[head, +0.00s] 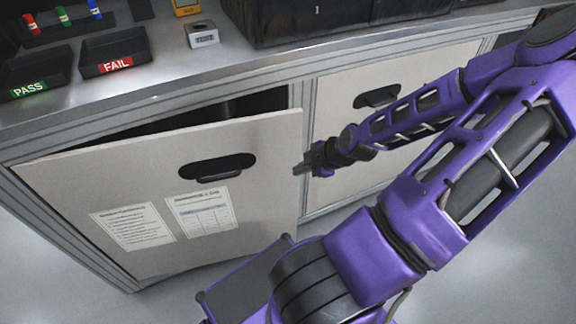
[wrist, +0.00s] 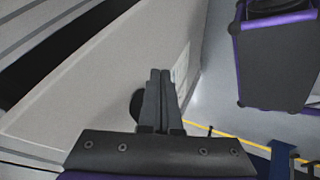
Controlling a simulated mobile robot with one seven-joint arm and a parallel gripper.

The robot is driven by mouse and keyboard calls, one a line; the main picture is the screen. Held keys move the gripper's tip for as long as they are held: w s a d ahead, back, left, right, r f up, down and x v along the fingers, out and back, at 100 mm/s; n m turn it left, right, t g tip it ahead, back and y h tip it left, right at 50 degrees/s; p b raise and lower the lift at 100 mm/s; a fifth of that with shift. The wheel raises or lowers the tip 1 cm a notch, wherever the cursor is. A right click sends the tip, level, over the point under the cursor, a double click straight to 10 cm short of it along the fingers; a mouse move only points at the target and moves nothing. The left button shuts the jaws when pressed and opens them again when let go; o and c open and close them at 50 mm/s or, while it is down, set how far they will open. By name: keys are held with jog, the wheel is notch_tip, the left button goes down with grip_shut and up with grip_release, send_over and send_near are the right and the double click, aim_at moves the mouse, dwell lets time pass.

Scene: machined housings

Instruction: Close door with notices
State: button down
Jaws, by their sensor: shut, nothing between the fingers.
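The door with notices (head: 130,190) is the left cabinet door. It is ajar, with a dark gap along its top and its right edge standing out from the cabinet. It has a dark oval handle (head: 217,166) and two printed sheets (head: 165,219) low on its face. My gripper (head: 302,170) is shut and empty, close to the door's right edge; I cannot tell if it touches. In the wrist view the shut fingers (wrist: 159,75) lie in front of the door panel (wrist: 110,65), hiding part of the handle.
A closed right door (head: 350,130) with a dark handle (head: 377,96) is beside it. The bench top (head: 165,75) above bears a PASS tray (head: 35,75), a FAIL tray (head: 115,52), a small white box (head: 202,34) and a large black case (head: 290,20).

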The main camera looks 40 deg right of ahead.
aim_at(278, 167)
jog(key=w+f, duration=0.1)
jog(key=w, duration=0.1)
jog(key=w+f+b, duration=0.1)
jog(key=w, duration=0.1)
jog(key=w+f+b, duration=0.1)
jog(key=w+f, duration=0.1)
jog(key=shift+d, duration=0.2)
jog(key=shift+w+d, duration=0.15)
jog(key=shift+w, duration=0.15)
